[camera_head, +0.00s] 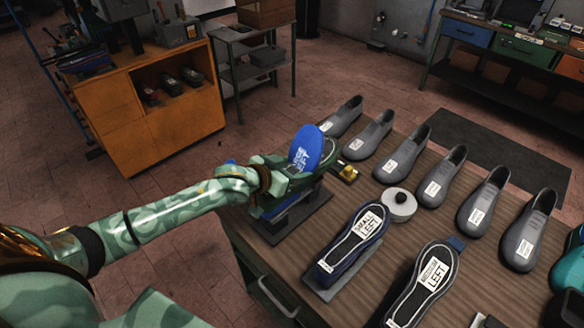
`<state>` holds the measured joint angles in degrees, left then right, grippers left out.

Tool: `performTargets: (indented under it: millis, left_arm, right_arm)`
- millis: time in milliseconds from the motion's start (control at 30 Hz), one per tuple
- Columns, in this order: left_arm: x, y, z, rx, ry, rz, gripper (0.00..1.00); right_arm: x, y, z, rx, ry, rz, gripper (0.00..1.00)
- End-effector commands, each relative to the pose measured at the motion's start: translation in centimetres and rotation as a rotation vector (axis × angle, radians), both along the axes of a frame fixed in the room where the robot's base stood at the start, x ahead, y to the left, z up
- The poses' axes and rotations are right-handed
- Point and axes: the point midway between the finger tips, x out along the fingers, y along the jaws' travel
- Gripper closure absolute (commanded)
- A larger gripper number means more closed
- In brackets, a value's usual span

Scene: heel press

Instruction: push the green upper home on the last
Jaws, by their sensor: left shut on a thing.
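The green upper (268,207) sits at the table's left edge, over a dark stand (300,222). A blue piece with white lettering (306,150) stands up at its far end. My left gripper (284,180) reaches in from the left and is shut at the upper's side. The last under the upper is mostly hidden, so I cannot tell how far the upper sits on it. My right gripper is not in view.
A blue shoe form labelled small left (352,246) and a dark one labelled medium left (424,286) stand nearby. A white round object (398,203) and a brass piece (343,170) lie between. Several grey shoe forms (437,178) line the table's far side.

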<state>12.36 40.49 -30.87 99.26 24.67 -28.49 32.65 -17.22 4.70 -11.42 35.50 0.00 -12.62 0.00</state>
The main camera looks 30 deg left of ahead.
Motion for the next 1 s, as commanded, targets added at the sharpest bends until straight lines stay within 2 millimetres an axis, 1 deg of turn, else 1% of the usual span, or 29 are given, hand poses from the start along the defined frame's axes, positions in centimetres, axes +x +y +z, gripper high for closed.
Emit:
performTargets:
  millis: [1000]
  left_arm:
    - [0.0,0.0,-1.5,-0.001,-0.002,0.0,0.65]
  right_arm:
    - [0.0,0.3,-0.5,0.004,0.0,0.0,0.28]
